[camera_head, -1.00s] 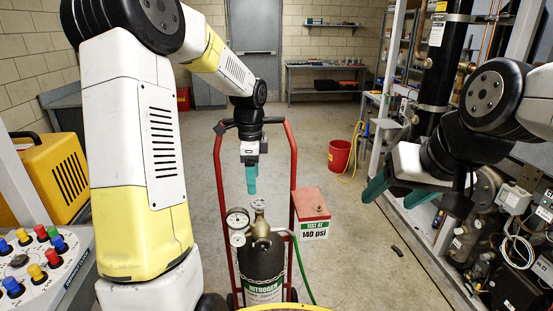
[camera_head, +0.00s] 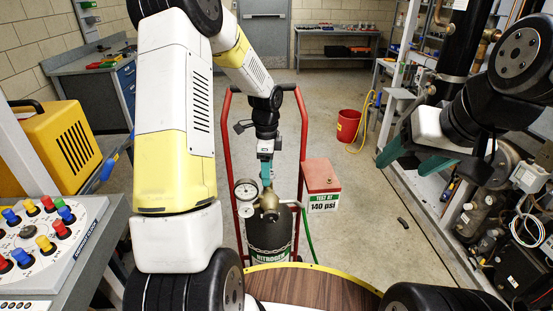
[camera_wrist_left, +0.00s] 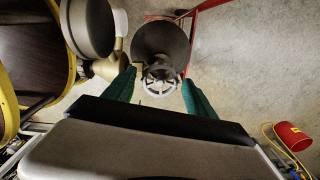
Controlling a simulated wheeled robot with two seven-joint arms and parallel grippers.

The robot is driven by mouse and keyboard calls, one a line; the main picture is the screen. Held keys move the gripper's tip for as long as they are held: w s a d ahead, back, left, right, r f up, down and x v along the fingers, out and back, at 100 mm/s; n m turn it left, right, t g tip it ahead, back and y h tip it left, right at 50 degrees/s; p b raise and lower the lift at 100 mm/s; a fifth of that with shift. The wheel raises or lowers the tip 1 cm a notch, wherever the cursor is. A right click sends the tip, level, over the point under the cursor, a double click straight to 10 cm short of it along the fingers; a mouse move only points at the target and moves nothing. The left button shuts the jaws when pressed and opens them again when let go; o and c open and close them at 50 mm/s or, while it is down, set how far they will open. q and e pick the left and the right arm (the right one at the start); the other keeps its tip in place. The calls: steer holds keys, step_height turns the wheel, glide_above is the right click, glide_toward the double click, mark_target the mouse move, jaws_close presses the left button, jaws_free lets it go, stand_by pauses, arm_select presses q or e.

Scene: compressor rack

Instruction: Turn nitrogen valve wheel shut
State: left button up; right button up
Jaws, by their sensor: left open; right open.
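The nitrogen cylinder (camera_head: 266,230) stands dark and chained on a red hand truck. Its brass valve (camera_head: 269,201) is on top, with a round gauge (camera_head: 246,190) to the left. My left gripper (camera_head: 266,180) points down directly above the valve and partly hides its top. In the left wrist view the pale spoked valve wheel (camera_wrist_left: 160,81) lies between the two open green fingers (camera_wrist_left: 159,76), with a visible gap on each side. I cannot tell whether the fingertips are level with it. My right gripper (camera_head: 409,163) is open and empty, well to the right.
The red hand truck (camera_head: 226,150) frames the cylinder. A red box (camera_head: 320,175) with a "TEST AT 140 psi" label is right of the valve. A red bucket (camera_head: 348,125) stands behind. The compressor rack (camera_head: 480,195) fills the right side; a button panel (camera_head: 45,240) is at left.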

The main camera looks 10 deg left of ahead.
arm_select(q)
steer(key=n, duration=0.5)
steer(key=shift+d+r+n, duration=0.1)
steer(key=shift+r+n, duration=0.05)
steer(key=shift+n, duration=0.15)
steer(key=n, duration=1.4)
steer(key=shift+c, duration=0.4)
steer(key=c, duration=1)
steer(key=shift+o, duration=0.2)
